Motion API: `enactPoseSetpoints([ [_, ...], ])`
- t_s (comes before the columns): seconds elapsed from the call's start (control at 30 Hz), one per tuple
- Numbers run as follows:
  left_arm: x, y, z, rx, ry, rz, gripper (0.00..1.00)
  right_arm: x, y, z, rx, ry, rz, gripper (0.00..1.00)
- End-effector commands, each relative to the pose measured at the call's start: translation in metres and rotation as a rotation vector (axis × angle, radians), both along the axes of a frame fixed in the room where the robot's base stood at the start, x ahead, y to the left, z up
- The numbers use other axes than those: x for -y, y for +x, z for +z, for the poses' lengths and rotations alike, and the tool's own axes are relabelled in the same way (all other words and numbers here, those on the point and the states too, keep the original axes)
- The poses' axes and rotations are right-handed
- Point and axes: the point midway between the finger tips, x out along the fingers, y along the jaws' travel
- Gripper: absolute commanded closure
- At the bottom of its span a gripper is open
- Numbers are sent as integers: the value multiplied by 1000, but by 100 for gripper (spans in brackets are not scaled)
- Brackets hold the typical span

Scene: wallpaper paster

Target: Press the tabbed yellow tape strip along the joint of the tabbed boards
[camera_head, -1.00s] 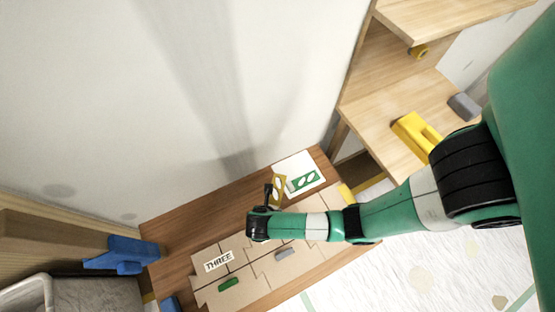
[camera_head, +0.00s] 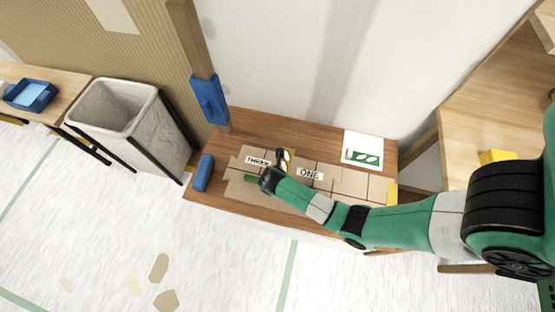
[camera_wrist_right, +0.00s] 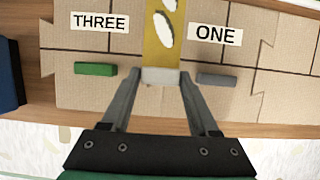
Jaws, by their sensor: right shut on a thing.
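The yellow tape strip (camera_wrist_right: 160,35) with white ovals has a pale tab (camera_wrist_right: 161,76) at its near end. My right gripper (camera_wrist_right: 160,80) is shut on that tab. In the head view the strip (camera_head: 286,160) stands out beyond my right gripper (camera_head: 268,181). The strip overlaps the boards between the THREE board (camera_wrist_right: 75,50) and the ONE board (camera_wrist_right: 240,60); I cannot tell whether it touches them. The THREE board carries a green tab (camera_wrist_right: 96,69), the ONE board a grey tab (camera_wrist_right: 216,80). The strip hides the joint between them. My left gripper is not in view.
The boards lie on a brown wooden bench (camera_head: 245,122) against the white wall. A white card with green ovals (camera_head: 362,152) lies at its back right. A blue roll (camera_head: 203,172) is at its left end, a yellow block (camera_head: 391,194) at its right. A bin (camera_head: 145,125) stands left.

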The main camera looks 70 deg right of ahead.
Motion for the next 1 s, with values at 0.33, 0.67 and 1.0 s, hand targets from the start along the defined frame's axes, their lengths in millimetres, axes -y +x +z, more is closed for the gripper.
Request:
enactPoseSetpoints([
  [0.33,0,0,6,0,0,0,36,-1,-1,2,-1,0,0,92],
  [0.67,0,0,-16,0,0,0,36,-1,0,-31,-1,-1,1,92],
  [1.0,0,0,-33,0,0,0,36,-1,0,-56,1,-1,-1,92],
])
